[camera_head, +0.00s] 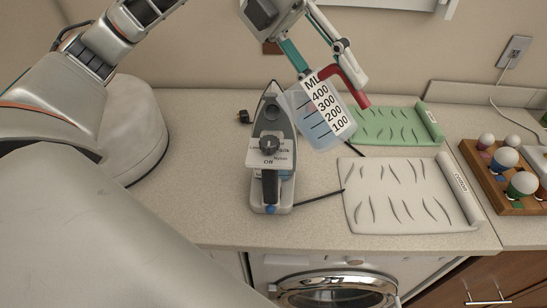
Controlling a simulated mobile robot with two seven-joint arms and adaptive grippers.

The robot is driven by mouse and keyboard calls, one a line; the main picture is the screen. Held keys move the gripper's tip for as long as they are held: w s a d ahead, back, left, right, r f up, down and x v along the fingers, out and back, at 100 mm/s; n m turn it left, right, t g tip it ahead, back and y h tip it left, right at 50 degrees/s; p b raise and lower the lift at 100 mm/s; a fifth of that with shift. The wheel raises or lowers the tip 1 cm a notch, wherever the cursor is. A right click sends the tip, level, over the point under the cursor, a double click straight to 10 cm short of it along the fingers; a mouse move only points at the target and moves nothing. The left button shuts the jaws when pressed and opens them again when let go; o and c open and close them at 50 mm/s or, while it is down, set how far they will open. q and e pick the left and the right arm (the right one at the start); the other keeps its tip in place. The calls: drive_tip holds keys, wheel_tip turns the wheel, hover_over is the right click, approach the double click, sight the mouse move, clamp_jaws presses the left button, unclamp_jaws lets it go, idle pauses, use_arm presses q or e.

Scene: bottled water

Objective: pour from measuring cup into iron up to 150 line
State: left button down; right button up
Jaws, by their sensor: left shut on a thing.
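A measuring cup (311,124) with a label reading ML 400, 300, 200, 100 and a red handle (343,82) is held tilted in the air, its rim leaning left toward the iron. My left gripper (326,72) is shut on the cup at its red handle. The iron (284,163) stands on the counter just left of and below the cup, with its pointed tip away from me and a dial on top. A water level in the iron cannot be made out. My right gripper is not in view.
A green cloth roll (395,125) and a white cloth roll marked cotton (392,190) lie right of the iron. A wooden tray (475,156) with several coloured knobbed items stands at the far right.

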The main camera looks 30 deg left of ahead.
use_arm(q)
drive_tip(key=shift+d+f+y, duration=0.35)
drive_tip(key=shift+f+y, duration=0.25)
drive_tip(key=shift+y, duration=0.1)
drive_tip(key=shift+d+f+y, duration=0.35)
drive_tip(key=shift+f+y, duration=0.25)
drive_tip(key=shift+y, duration=0.1)
drive_tip(key=shift+d+r+y, duration=0.4)
drive_tip(key=shift+r, duration=0.1)
drive_tip(key=d+r+y, duration=0.5)
drive_tip(key=y, duration=0.1)
drive_tip(key=shift+s+t, duration=0.2)
drive_tip(key=shift+t, duration=0.1)
drive_tip(key=shift+w, duration=0.1)
